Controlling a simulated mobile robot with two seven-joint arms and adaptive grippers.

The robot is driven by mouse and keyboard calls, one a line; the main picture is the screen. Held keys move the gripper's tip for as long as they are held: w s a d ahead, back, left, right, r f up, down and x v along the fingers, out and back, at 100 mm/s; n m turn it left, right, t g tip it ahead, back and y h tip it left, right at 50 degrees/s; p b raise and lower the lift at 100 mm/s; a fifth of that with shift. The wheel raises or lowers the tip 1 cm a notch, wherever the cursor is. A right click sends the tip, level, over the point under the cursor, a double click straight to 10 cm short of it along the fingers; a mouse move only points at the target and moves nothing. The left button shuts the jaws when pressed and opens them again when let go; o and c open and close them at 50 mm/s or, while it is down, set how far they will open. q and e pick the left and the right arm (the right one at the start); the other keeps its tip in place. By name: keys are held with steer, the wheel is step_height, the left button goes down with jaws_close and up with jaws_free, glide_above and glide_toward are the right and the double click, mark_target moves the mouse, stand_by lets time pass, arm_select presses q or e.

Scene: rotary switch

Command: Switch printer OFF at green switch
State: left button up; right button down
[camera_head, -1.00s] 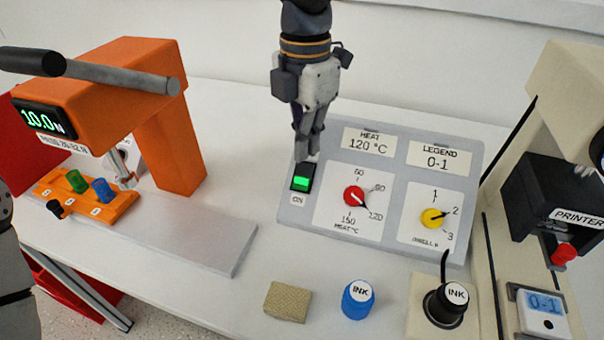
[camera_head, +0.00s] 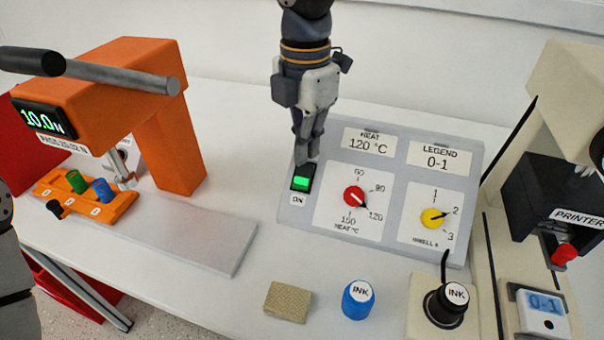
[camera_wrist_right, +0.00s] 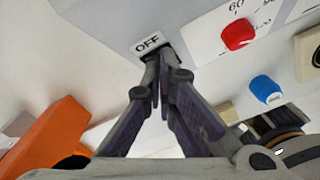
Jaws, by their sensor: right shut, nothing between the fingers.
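The green switch (camera_head: 302,180) is a black rocker with a lit green lower half, at the left of the sloped grey panel (camera_head: 330,128). An ON label (camera_head: 298,201) sits below it. My right gripper (camera_head: 306,161) is shut and empty, with its fingertips at the switch's upper end; I cannot tell if they touch. In the right wrist view, the closed fingertips (camera_wrist_right: 161,57) cover most of the switch, beside the OFF label (camera_wrist_right: 147,42). The printer (camera_head: 575,214) stands at the right. My left gripper is not in view.
The red heat knob (camera_head: 354,197) and yellow dwell knob (camera_head: 432,218) are right of the switch. An orange press (camera_head: 165,130) stands left. A tan block (camera_head: 287,301) and blue ink bottle (camera_head: 357,300) stand in front. The white table behind the panel is clear.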

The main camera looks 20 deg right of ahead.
mark_target(305, 165)
steer(key=shift+s+f, duration=0.1)
steer(key=shift+f, duration=0.8)
steer(key=shift+r+p, duration=0.4)
steer(key=shift+r, duration=3.15)
